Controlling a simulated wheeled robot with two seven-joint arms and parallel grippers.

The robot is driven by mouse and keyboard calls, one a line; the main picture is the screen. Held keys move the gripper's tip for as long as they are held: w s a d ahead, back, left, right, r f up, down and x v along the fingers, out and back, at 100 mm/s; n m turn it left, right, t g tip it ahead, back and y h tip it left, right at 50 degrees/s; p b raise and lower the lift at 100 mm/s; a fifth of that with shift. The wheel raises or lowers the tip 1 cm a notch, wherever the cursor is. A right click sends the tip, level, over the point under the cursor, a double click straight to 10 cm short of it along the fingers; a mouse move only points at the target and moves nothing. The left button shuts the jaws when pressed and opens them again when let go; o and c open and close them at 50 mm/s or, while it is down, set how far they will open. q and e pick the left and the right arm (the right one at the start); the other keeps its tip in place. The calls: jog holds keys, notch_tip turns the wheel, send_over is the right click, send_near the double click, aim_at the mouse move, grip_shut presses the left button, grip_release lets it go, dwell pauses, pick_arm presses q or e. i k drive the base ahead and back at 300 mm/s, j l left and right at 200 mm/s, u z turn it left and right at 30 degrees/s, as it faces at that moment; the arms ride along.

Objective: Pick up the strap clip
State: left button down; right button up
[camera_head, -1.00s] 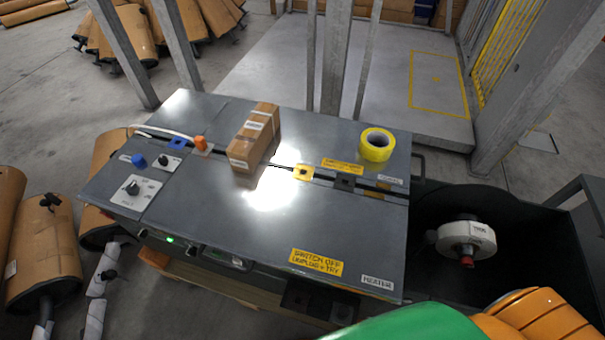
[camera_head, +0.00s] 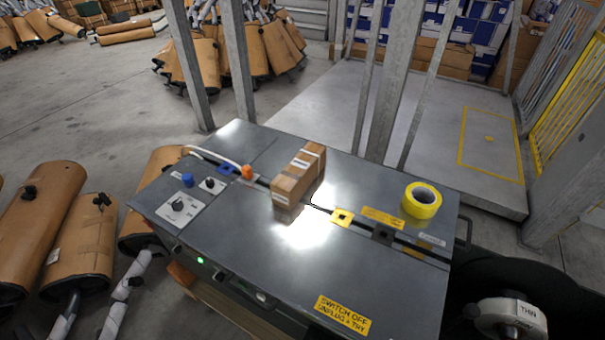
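I cannot surely single out a strap clip. On the grey machine table (camera_head: 240,235) a small yellow square piece with a dark hole (camera_head: 342,217) and a dark square piece (camera_head: 383,234) sit along the slot. A blue piece (camera_head: 227,169) and an orange knob (camera_head: 248,172) sit near the slot's left end. Small black fittings sit on the wrapped mufflers at left, one on the nearer muffler (camera_head: 102,200) and one on the muffler beside it (camera_head: 29,191); what they are is too small to tell. Neither of my grippers is in view.
A brown carton (camera_head: 299,174) and a yellow tape roll (camera_head: 422,200) stand on the table. A white reel (camera_head: 510,318) is at the lower right. Metal posts (camera_head: 396,85) rise behind the table. Open floor (camera_head: 90,110) lies at the upper left.

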aim_at(247, 171)
jog(key=j+z, duration=0.4)
jog(key=i+j+z, duration=0.1)
jog(key=j+z, duration=0.3)
jog(key=j, duration=0.15)
jog(key=j+z, duration=0.45)
jog(key=k+j+z, duration=0.2)
jog(key=j+z, duration=0.2)
jog(key=k+j+z, duration=0.15)
jog(key=j+z, duration=0.25)
jog(key=k+j+z, duration=0.2)
jog(key=z, duration=0.2)
jog(key=j, duration=0.1)
